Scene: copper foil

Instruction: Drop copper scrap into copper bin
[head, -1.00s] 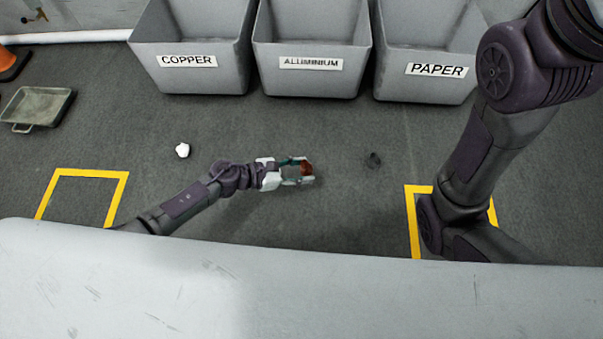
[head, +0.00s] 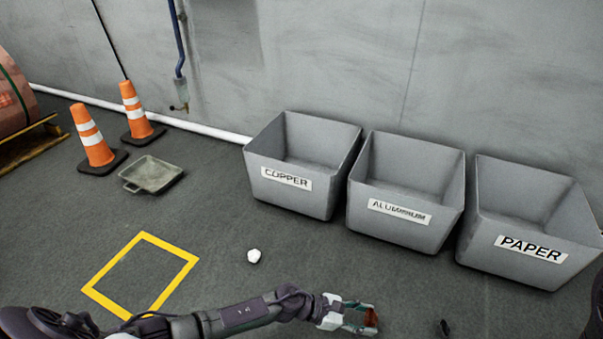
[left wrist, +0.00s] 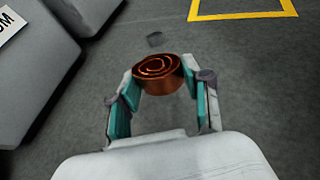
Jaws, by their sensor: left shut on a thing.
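The copper scrap (left wrist: 158,72) is a coiled copper-coloured roll held between the fingertips of my left gripper (left wrist: 160,85) in the left wrist view. In the head view my left gripper (head: 350,315) is low in the picture, with the copper scrap (head: 371,317) at its tip. The grey copper bin (head: 288,197), labelled COPPER, stands behind and to the left of the gripper. Its visible inside looks empty. My right gripper is not seen; only a dark piece of what may be that arm shows at the lower right edge.
The aluminium bin (head: 388,226) and paper bin (head: 510,270) stand to the right of the copper bin. A white crumpled piece (head: 254,256) and a small dark piece (head: 444,328) lie on the floor. Cones (head: 95,148), a metal tray (head: 153,175) and a yellow floor square (head: 97,277) are at left.

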